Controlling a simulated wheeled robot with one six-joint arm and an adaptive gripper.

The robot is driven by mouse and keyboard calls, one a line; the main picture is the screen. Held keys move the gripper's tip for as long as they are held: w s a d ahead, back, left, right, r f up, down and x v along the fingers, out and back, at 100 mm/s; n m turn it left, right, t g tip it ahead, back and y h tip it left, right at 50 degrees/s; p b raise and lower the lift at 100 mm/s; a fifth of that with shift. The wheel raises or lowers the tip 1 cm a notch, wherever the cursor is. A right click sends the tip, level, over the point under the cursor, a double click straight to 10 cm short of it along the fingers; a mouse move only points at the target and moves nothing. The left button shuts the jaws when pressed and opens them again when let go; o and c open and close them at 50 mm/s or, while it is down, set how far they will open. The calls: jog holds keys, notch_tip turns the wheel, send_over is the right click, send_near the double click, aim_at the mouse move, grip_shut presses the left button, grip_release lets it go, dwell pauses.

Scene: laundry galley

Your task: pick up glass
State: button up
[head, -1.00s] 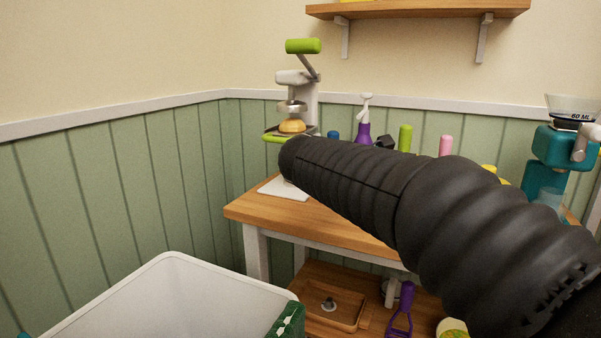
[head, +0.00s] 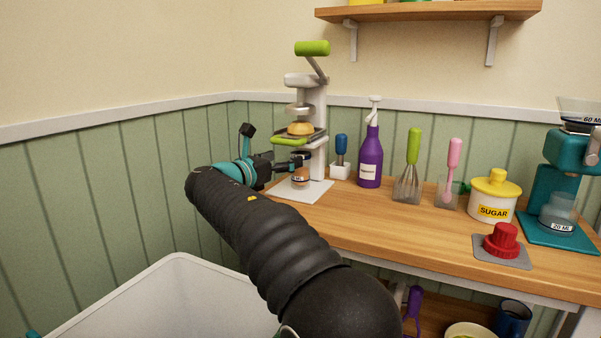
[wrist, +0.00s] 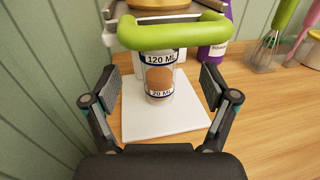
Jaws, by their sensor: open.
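The glass (wrist: 159,84) is a small clear measuring glass with 120 ML and 20 ML labels and an orange-brown content. It stands upright on a white board (wrist: 138,123) below the green handle of the press (wrist: 175,32). In the head view the glass (head: 300,177) is partly covered by my gripper (head: 296,163). In the wrist view my gripper (wrist: 161,90) is open, with one finger at each side of the glass and gaps between them. The green handle hides part of the glass's top.
A purple spray bottle (head: 370,158), a whisk (head: 408,178), a sugar pot (head: 492,195) and a teal appliance (head: 545,190) stand to the right on the wooden table (head: 400,230). A white bin (head: 170,300) is below left. The green wall (head: 140,170) is close on the left.

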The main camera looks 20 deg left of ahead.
aim_at(294, 155)
jog(key=shift+p+x, duration=0.35)
jog(key=shift+x, duration=3.6)
jog(key=shift+a+f, duration=0.1)
jog(key=shift+f, duration=0.05)
grip_shut()
